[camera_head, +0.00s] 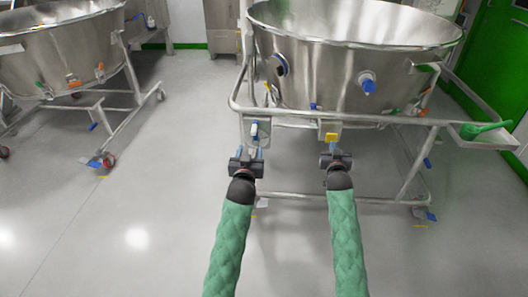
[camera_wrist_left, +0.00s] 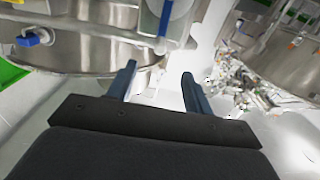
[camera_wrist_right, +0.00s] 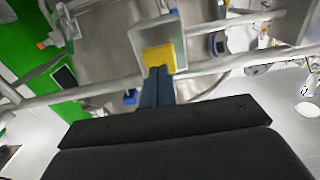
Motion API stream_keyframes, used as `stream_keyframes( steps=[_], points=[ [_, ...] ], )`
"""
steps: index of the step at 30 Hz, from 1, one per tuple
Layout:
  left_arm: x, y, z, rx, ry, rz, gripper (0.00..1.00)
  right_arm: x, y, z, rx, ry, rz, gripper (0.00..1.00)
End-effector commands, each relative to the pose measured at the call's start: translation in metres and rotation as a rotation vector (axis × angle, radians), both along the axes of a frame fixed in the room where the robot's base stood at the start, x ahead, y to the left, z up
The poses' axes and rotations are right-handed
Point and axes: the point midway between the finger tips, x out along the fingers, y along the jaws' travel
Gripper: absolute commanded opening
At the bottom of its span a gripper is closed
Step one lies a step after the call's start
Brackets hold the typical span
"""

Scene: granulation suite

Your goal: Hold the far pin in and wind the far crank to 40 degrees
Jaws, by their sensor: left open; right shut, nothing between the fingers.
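A yellow block (camera_head: 332,137), which looks like the pin, sits on the cart's front rail; the right wrist view shows it (camera_wrist_right: 158,57) in a grey housing. My right gripper (camera_head: 334,147) is shut and empty, its fingertips at the block's lower edge; I cannot tell whether they press it in. A grey-white fitting with a blue part (camera_head: 262,129), probably the crank, hangs on the same rail further left. The left wrist view shows its blue bar (camera_wrist_left: 165,18). My left gripper (camera_head: 250,150) is open just below it, with nothing between its fingers (camera_wrist_left: 158,72).
A large steel bowl (camera_head: 345,75) stands in the tubular cart frame (camera_head: 290,113). A tray with a green scoop (camera_head: 485,130) is at the right end. A second bowl cart (camera_head: 65,45) stands at the left. The floor between the carts is clear.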

Motion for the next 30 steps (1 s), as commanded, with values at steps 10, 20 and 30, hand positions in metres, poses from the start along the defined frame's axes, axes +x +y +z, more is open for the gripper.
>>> stream_keyframes(
  steps=[10, 20, 30],
  points=[
    [0.031, 0.0, 0.001, 0.0, -0.001, -0.001, 0.51, 0.0, 0.0, 0.0, 0.0, 0.0, 0.0, 0.0],
    [0.063, 0.0, 0.0, 0.0, 0.001, -0.001, 0.51, 0.0, 0.0, 0.0, 0.0, 0.0, 0.0, 0.0],
    [0.096, 0.0, 0.0, 0.002, 0.001, 0.0, 0.51, 0.0, 0.0, 0.0, 0.0, 0.0, 0.0, 0.0]
  ],
)
